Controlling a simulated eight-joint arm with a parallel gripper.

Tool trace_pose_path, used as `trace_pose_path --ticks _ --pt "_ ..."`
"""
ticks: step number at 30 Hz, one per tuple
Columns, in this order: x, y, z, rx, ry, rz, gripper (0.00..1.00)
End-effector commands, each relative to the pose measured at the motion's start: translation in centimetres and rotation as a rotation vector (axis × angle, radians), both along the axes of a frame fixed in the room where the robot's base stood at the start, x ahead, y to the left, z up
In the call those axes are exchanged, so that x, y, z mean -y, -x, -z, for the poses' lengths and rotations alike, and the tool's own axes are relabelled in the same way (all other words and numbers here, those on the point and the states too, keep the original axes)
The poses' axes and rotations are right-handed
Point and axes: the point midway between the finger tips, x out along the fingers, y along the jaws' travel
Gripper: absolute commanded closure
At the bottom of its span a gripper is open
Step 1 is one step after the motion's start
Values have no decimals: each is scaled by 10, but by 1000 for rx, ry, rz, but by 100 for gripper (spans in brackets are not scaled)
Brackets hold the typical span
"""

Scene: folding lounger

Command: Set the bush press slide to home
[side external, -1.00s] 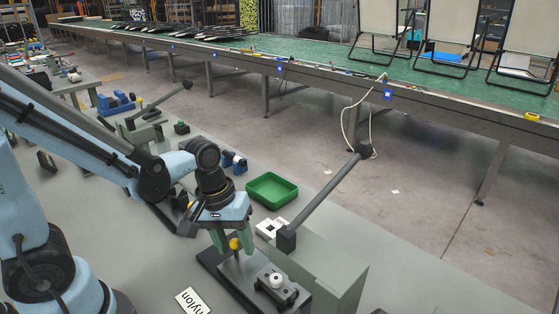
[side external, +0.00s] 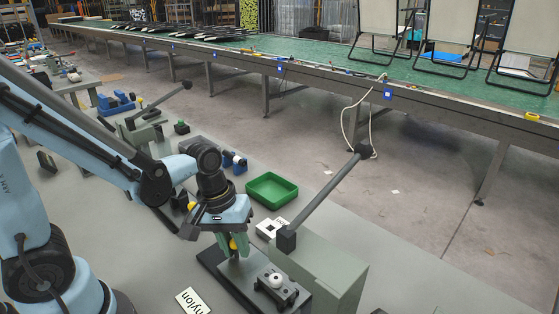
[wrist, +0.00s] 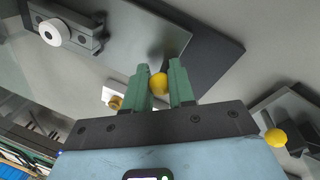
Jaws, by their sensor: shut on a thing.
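The bush press has a grey-green body (side external: 322,268) at the lower centre of the side view, with a long dark lever (side external: 328,192) slanting up to the right. Its dark base plate (side external: 208,259) extends to the left under my gripper. My gripper (side external: 233,246) points down over the base and is shut on a yellow knob (wrist: 158,84), which I take to be the slide's knob. The knob shows between the green fingers in the wrist view. A dark block with a white round top (side external: 276,281) sits on the press, to the right of my gripper.
A green tray (side external: 271,190) stands behind the press, with a white card (side external: 270,229) near it. A nylon label (side external: 192,301) lies in front. A second lever press (side external: 143,128) stands farther back left. Blue parts (side external: 233,162) stand behind my gripper.

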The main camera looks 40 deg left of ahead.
Motion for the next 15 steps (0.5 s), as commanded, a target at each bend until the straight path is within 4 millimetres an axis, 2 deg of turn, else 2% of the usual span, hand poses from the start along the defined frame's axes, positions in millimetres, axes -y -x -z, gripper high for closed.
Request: trace_pose_path --ticks 4,10,15 --pt "6 0 0 -2 0 3 100" --pt "32 -1 0 0 -1 6 100" --pt "44 -1 0 1 1 2 100"
